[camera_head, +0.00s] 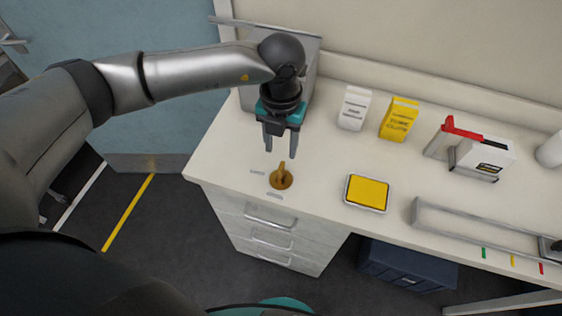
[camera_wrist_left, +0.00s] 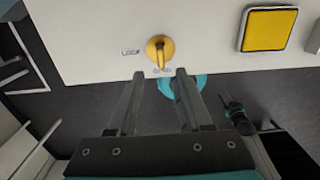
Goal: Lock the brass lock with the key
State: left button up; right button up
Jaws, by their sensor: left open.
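The brass lock (camera_head: 281,180) is a round brass piece on the white counter near its front left corner, with an upright key-like grip standing from it. In the left wrist view the brass lock (camera_wrist_left: 160,48) has its grip pointing down the picture toward a small label (camera_wrist_left: 162,71) too blurred to read surely. A label reading LOCK (camera_wrist_left: 130,52) is at its left. My left gripper (camera_head: 280,152) is open and empty, above and behind the lock, fingers pointing down. In the wrist view its fingertips (camera_wrist_left: 160,74) lie either side of the grip's end, apart from it. My right gripper is not in view.
A yellow-topped square pad (camera_head: 367,193) lies right of the lock. White (camera_head: 354,108) and yellow (camera_head: 399,118) cartons stand behind. A metal box (camera_head: 309,62) is behind my left gripper. The counter around the lock is clear.

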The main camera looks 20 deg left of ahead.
aim_at(281, 166)
pick_arm(q)
notch_tip(281, 166, down, 9)
jog(key=shift+r, duration=0.1)
jog(key=shift+c, duration=0.2)
grip_shut()
dwell(0.4)
